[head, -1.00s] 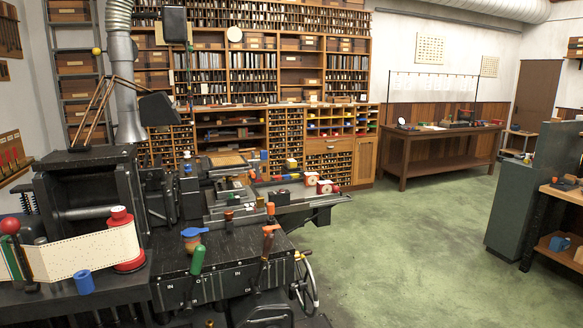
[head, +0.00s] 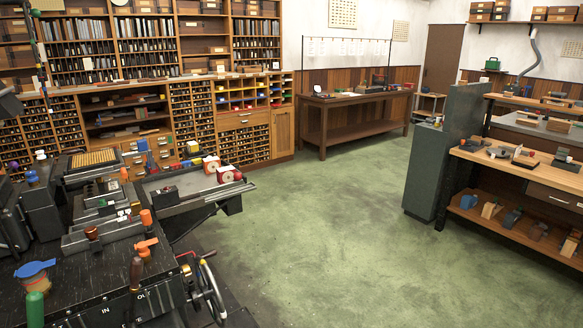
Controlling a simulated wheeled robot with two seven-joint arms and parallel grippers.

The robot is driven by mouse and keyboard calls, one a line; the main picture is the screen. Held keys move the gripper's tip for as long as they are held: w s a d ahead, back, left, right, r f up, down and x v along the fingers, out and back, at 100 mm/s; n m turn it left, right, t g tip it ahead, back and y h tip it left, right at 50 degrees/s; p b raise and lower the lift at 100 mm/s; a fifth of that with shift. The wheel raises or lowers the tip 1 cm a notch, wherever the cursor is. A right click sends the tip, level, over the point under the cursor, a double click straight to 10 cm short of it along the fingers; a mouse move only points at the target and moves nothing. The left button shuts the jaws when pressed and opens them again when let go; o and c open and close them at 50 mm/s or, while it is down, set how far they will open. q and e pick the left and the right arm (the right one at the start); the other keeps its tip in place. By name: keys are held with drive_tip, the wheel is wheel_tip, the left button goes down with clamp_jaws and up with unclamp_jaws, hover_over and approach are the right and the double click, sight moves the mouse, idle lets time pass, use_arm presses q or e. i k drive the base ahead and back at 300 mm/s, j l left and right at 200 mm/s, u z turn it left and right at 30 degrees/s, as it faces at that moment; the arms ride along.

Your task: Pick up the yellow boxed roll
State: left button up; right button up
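A small yellow-and-white item (head: 193,147) stands at the far end of the black casting machine, left of centre in the head view. It is too small to tell for sure whether it is the yellow boxed roll. Beside it are two red-and-white items, one farther back (head: 211,164) and one nearer (head: 226,175). Neither of my grippers is in view.
The black machine (head: 100,285) with a handwheel (head: 212,290) fills the lower left. Green floor (head: 320,230) is clear in the middle. A wooden table (head: 355,105) stands at the back. A grey cabinet (head: 428,165) and loaded workbench (head: 530,170) are at right.

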sight(192, 147)
drive_tip(key=i+l+z, duration=0.45)
drive_tip(key=i, duration=0.35)
drive_tip(key=i+j+z, duration=0.1)
drive_tip(key=i+z, duration=0.4)
drive_tip(key=i, duration=0.35)
drive_tip(key=i+j+u, duration=0.2)
drive_tip(key=i+u, duration=0.2)
drive_tip(key=i, duration=0.35)
drive_tip(key=i+u, duration=0.35)
drive_tip(key=i, duration=0.35)
drive_tip(key=i+l+u, duration=0.4)
drive_tip(key=i, duration=0.35)
drive_tip(key=j, duration=0.1)
